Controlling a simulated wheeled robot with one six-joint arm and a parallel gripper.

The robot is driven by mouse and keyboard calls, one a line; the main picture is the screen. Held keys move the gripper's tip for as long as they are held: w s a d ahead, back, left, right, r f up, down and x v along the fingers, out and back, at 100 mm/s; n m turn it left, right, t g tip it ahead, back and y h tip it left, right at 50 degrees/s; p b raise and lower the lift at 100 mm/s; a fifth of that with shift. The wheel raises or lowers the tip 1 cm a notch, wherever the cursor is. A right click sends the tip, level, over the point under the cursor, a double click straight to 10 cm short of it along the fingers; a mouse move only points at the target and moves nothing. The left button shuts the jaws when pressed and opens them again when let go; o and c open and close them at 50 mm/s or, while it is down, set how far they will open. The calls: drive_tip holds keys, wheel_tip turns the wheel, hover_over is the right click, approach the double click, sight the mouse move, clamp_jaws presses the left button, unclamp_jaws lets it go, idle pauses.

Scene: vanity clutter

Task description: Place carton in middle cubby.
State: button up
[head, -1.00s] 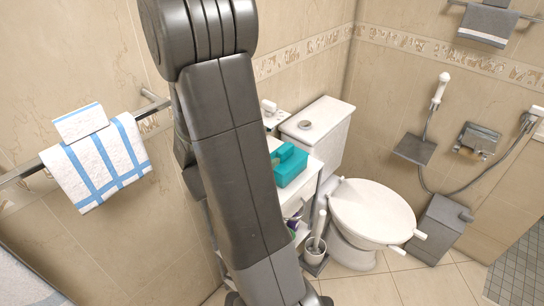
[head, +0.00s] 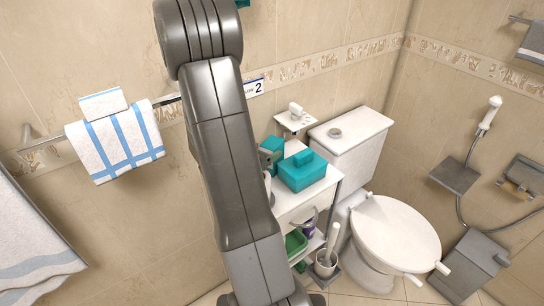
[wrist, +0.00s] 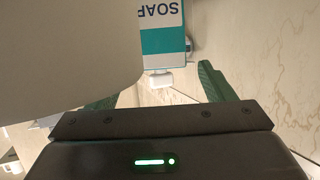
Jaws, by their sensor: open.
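A white and teal carton printed SOAP (wrist: 163,28) shows upside down at the top of the wrist view, partly cut off by the frame and a large pale surface. My gripper (wrist: 155,88) is open, its green fingers apart, with the carton beyond them and not held. In the head view my arm hides much of the middle, and the gripper's fingertips cannot be made out. A teal item (head: 271,150) beside my arm may be the same carton; I cannot tell. No middle cubby can be clearly made out.
A toilet brush (head: 328,255) stands in front. A striped towel (head: 115,140) hangs at left. The large pale surface (wrist: 60,55) is close on the wrist view's left.

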sight(267, 148)
drive_tip(key=x, duration=0.4)
drive_tip(key=shift+w+f, duration=0.1)
drive_tip(key=shift+f, duration=0.05)
drive_tip(key=c, duration=1.5)
